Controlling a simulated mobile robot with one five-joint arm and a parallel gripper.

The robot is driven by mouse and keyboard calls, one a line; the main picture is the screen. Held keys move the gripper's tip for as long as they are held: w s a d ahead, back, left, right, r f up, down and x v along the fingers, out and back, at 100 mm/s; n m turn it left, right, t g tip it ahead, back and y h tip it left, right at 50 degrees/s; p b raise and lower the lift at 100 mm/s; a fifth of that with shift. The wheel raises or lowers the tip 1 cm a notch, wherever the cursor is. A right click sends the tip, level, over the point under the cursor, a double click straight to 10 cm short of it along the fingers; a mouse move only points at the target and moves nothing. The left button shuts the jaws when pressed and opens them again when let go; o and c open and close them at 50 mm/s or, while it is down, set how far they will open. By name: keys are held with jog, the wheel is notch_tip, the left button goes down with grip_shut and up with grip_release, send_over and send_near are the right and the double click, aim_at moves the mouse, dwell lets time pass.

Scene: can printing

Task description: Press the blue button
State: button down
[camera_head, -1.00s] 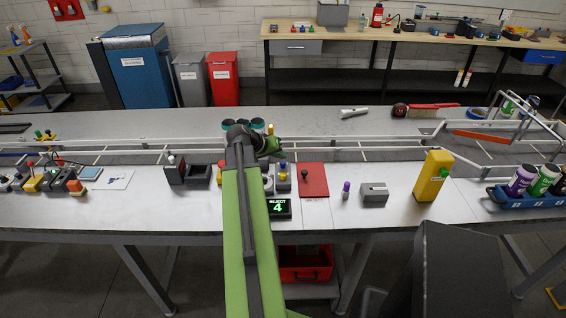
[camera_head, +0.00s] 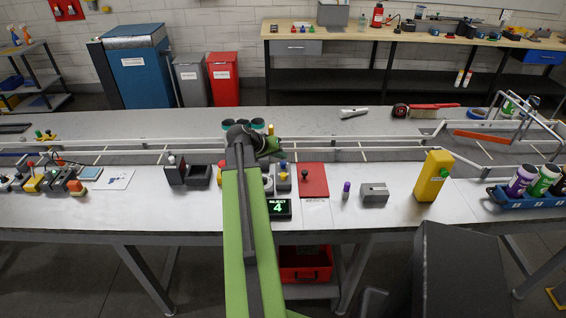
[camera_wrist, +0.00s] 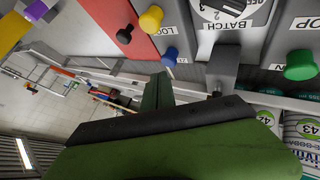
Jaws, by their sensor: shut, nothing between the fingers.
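The blue button (camera_wrist: 169,56) is a small round knob on a grey panel in the wrist view, beside a yellow knob (camera_wrist: 151,18).
A red panel (camera_head: 314,181) with a black knob lies right of the box. In the wrist view, a dial labelled BATCH (camera_wrist: 231,15) and a green button (camera_wrist: 300,65) stand to the right. Conveyor rails (camera_head: 370,150) run behind. A display reading REJECT 4 (camera_head: 279,208) is in front.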

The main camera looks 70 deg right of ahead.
aim_at(281, 164)
dwell(0.3)
jog(key=shift+s+f+b, duration=0.1)
jog(key=shift+f+b, duration=0.35)
jog(key=shift+f+b, duration=0.8)
dwell(0.8)
jog(key=shift+r, duration=0.15)
jog(key=shift+r+p, duration=1.1)
jog(key=shift+p, duration=0.15)
notch_tip(281, 164, up, 5)
jog(key=p, duration=0.5)
jog(key=shift+r, duration=0.15)
